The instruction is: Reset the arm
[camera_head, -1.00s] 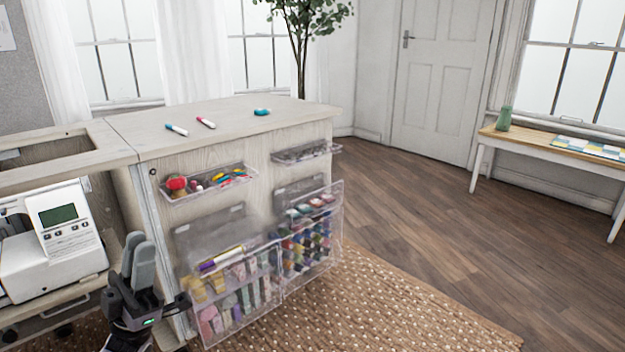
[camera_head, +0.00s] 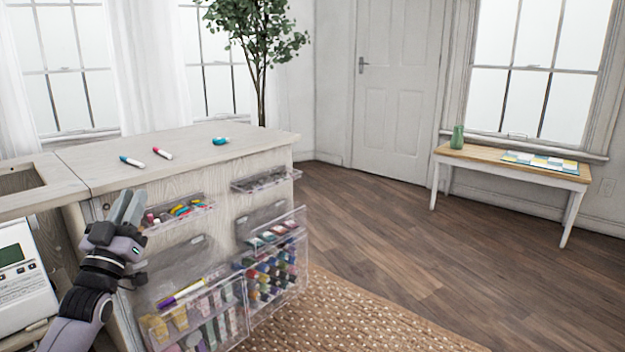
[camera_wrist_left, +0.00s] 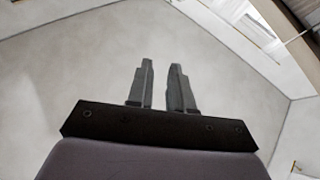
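My left gripper (camera_head: 128,204) points upward in front of the left end of the sewing cabinet (camera_head: 120,239) in the head view. Its arm comes in from the lower left. In the left wrist view, its two fingers (camera_wrist_left: 162,66) stand a little apart with nothing between them, against a pale ceiling. In the head view, the gripper hides part of the cabinet front and the left end of the upper left clear bin (camera_head: 190,218). My right gripper is in neither view.
Two markers, one blue-capped (camera_head: 132,162) and one red-capped (camera_head: 162,153), and a small blue item (camera_head: 220,141) lie on the cabinet top. A sewing machine (camera_head: 22,275) stands at the left. A side table (camera_head: 510,165) stands at the right.

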